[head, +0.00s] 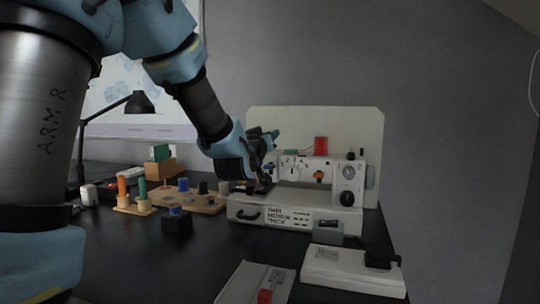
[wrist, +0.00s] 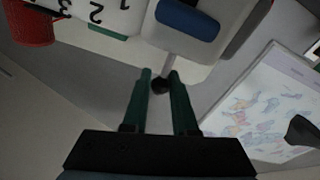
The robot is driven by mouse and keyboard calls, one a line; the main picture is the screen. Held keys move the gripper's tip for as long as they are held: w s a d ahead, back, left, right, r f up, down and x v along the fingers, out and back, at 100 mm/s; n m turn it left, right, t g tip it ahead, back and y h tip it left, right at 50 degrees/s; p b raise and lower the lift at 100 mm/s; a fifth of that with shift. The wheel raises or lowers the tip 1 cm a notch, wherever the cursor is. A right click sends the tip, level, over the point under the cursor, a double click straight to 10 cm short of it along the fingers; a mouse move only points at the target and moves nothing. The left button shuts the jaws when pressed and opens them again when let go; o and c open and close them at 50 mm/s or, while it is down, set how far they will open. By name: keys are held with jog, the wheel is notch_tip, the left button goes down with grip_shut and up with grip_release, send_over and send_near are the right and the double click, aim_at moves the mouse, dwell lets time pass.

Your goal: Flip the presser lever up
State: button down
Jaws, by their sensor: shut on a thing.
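The white sewing machine (head: 292,199) stands on the dark table in the head view, with numbers on its upper arm and a dial on its right end. In the wrist view, the presser lever shows as a thin pale stem (wrist: 168,66) with a black knob (wrist: 160,86), below a white part with a blue patch. My gripper (wrist: 160,78) has its two green fingers on either side of the knob, shut on it. In the head view my gripper (head: 262,176) is at the machine's left end, and the lever is hidden behind it.
A red spool (head: 321,145) stands on top of the machine. A wooden board (head: 206,203) with several spools lies to the left, with a dark block (head: 177,221) before it. A white pedal-like box (head: 352,268) and a grey case (head: 257,283) lie in front. A black lamp (head: 139,102) stands behind left.

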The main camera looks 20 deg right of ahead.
jog(key=shift+s+a+t+h+b, duration=0.1)
jog(key=shift+t+h+b, duration=0.3)
jog(key=shift+b, duration=0.75)
jog(key=c, duration=0.7)
grip_release()
jog(key=v, duration=1.1)
jog(key=shift+b, duration=0.3)
